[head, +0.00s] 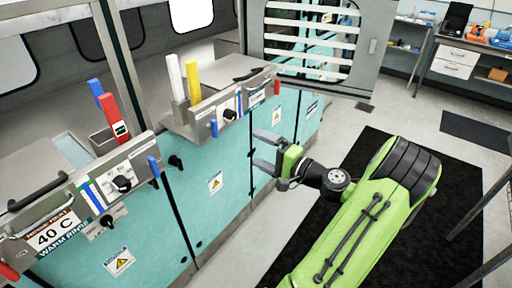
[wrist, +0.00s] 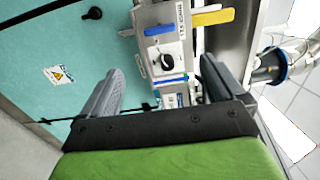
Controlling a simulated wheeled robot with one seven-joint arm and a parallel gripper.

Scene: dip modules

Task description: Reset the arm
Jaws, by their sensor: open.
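My green arm reaches up from the bottom of the head view. My gripper (head: 262,150) hangs in the air in front of the teal cabinet doors (head: 220,215), below the far control panel. Its two grey fingers are spread apart with nothing between them. In the wrist view, the open fingers of my gripper (wrist: 160,88) point toward the control panel (wrist: 165,65) with its black knob (wrist: 167,62). No contact between fingers and panel shows.
The near panel has a knob (head: 121,184), coloured handles and a "40 C" sign (head: 54,234). White (head: 176,78) and yellow (head: 193,82) handles stand by the far panel. A black mat (head: 330,215) covers the floor. A bench with drawers (head: 456,62) stands at the back right.

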